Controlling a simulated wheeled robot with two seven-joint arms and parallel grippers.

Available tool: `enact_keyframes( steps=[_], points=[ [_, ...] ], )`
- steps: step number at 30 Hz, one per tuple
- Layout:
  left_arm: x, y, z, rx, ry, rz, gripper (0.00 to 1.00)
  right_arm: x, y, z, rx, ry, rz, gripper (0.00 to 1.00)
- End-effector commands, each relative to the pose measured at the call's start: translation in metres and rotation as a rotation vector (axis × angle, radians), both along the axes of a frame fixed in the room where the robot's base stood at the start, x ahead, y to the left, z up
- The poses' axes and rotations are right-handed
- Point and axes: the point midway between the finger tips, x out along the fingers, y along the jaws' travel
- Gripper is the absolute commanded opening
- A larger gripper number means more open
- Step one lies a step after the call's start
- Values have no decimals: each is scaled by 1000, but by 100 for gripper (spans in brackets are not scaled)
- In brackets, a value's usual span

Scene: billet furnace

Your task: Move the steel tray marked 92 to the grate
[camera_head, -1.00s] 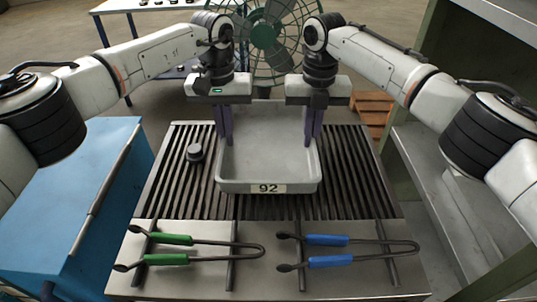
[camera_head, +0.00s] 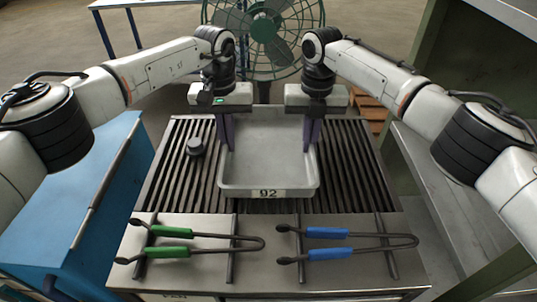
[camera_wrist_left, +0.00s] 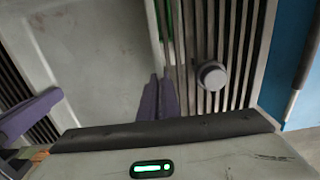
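The grey steel tray (camera_head: 268,187), marked 92 on its front label, is level over the middle of the slatted grate (camera_head: 350,165). I cannot tell whether its bottom touches the slats. It looks empty. My left gripper (camera_head: 226,135) is closed on the tray's left wall, its purple fingers pinching the rim. The left wrist view shows these fingers (camera_wrist_left: 158,98) close together at the tray rim (camera_wrist_left: 155,40). My right gripper (camera_head: 312,132) is at the tray's right wall in the same way, its fingers close together on the rim.
A small grey knobbed weight (camera_head: 195,146) stands on the grate just left of the tray. Green-handled tongs (camera_head: 170,232) and blue-handled tongs (camera_head: 328,232) lie in front. A blue cabinet (camera_head: 80,210) stands left, grey shelving (camera_head: 430,185) right, a green fan (camera_head: 264,30) behind.

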Motion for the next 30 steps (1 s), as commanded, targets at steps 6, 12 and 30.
enact_keyframes(
  steps=[6, 12, 30],
  points=[
    [1, 5, -7, 8, 0, 6, 16, 1, -5, -8, -8, 0, -7, 16],
    [0, 2, -7, 4, 0, 3, 22, 0, -2, -7, -3, 0, -3, 22],
    [1, 1, 30, -1, -4, 2, 22, 0, 0, -7, 0, 0, 0, 22]
  ],
)
